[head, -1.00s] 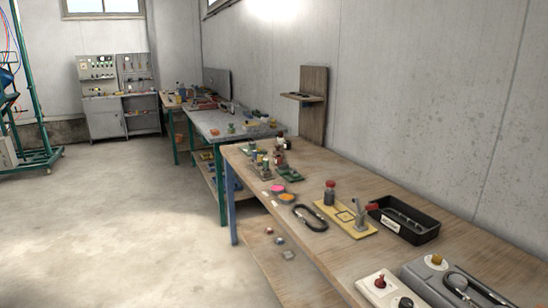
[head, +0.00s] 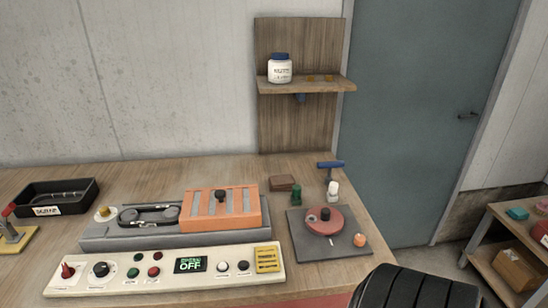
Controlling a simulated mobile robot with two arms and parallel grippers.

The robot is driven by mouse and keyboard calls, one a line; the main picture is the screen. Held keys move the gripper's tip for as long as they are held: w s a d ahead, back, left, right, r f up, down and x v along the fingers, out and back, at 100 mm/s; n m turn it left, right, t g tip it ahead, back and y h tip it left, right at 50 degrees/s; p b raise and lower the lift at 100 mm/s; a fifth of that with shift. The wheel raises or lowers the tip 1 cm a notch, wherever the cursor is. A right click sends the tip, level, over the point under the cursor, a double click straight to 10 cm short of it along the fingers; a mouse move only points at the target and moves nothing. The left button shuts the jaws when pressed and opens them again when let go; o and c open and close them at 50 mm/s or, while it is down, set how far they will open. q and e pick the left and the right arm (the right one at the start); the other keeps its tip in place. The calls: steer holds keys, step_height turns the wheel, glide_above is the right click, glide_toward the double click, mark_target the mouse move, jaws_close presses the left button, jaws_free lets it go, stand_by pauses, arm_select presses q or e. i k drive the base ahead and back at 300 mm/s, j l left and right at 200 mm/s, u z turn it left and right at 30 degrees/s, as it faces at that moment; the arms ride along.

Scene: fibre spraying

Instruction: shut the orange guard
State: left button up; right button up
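The orange guard (head: 222,209) is a slotted cover with a black knob on top. It sits over the right part of a grey machine base (head: 100,236) on the wooden bench. Left of the guard, a black belt running round pulleys (head: 148,215) lies uncovered. Neither of my grippers can be made out in the head view.
A control panel (head: 120,283) with knobs, buttons and a display reading OFF lies in front of the base. A grey plate (head: 350,246) with a red disc (head: 324,221) is to the right. A black tray (head: 57,196) is left. A dark ribbed shape covers the bottom right.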

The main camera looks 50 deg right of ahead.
mark_target(239, 219)
steer(key=z, duration=1.2)
